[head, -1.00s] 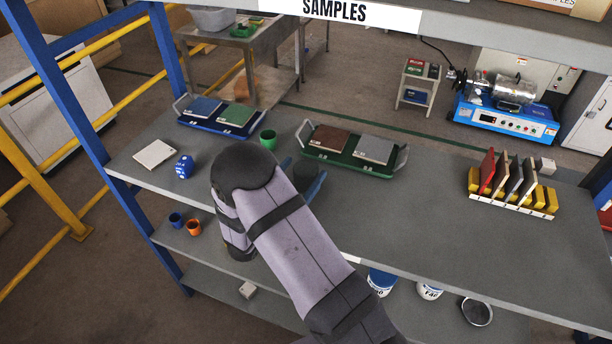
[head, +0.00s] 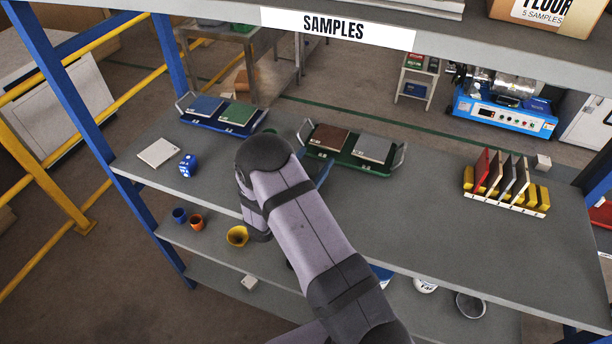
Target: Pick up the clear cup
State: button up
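I cannot make out a clear cup in the head view. My arm's large rounded joint covers part of the upper shelf. My gripper (head: 322,172) is mostly hidden behind this joint; only a blue finger part shows beside the green tray, and its opening cannot be judged. On the lower shelf stand a blue cup (head: 179,215), an orange cup (head: 196,222) and a yellow cup (head: 237,236), which is close to my arm's left side.
A blue tray (head: 232,129) and a green tray (head: 390,170) hold tile samples. A tile rack (head: 505,203) stands at the right. The shelf's middle right is clear.

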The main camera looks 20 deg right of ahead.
jog(key=c, duration=0.7)
jog(key=shift+r, duration=0.2)
jog(key=shift+r+b, duration=1.8)
jog(key=shift+r, duration=3)
